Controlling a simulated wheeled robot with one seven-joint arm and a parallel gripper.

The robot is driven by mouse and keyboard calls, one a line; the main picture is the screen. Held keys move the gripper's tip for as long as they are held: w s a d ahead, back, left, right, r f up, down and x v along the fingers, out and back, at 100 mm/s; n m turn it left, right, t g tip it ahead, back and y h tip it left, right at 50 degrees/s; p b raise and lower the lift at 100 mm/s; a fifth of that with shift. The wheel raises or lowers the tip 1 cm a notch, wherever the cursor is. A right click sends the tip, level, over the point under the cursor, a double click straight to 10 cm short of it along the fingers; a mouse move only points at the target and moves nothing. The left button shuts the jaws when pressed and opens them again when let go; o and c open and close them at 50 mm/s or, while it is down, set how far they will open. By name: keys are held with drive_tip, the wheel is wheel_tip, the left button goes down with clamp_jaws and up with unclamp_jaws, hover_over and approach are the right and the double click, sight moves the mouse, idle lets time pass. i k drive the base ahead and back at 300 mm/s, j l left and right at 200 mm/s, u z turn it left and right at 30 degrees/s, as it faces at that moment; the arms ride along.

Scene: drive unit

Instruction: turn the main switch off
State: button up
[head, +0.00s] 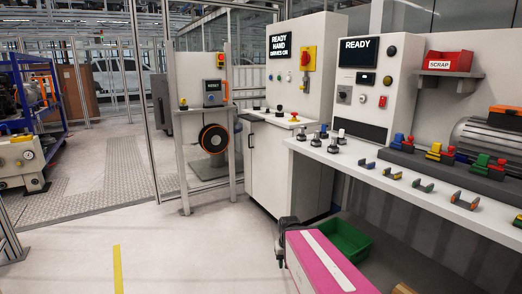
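The main switch (308,58) is a red handle on a yellow plate, on the front of the light grey cabinet (312,98) at upper middle. Its handle looks roughly upright, but it is too small to be sure. A black display (280,45) left of it reads "READY HAND DRIVES ON". A dark end part, which looks like my gripper (283,240), shows at the lower middle beside a pink body with a white stripe. It is low and well apart from the switch. Its fingers cannot be made out.
A white bench (400,188) with knobs and coloured parts runs along the right. A second panel (362,100) reads "READY", near a red scrap bin (447,61). A green crate (345,240) sits below the bench. The floor (170,245) is clear at lower left.

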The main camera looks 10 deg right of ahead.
sight(306, 57)
drive_tip(key=i+j+z, duration=0.65)
drive_tip(key=i+j, duration=0.5)
drive_tip(key=j, duration=0.2)
drive_tip(key=i+j, duration=0.35)
drive_tip(key=j, duration=0.15)
drive_tip(key=k+u, duration=0.05)
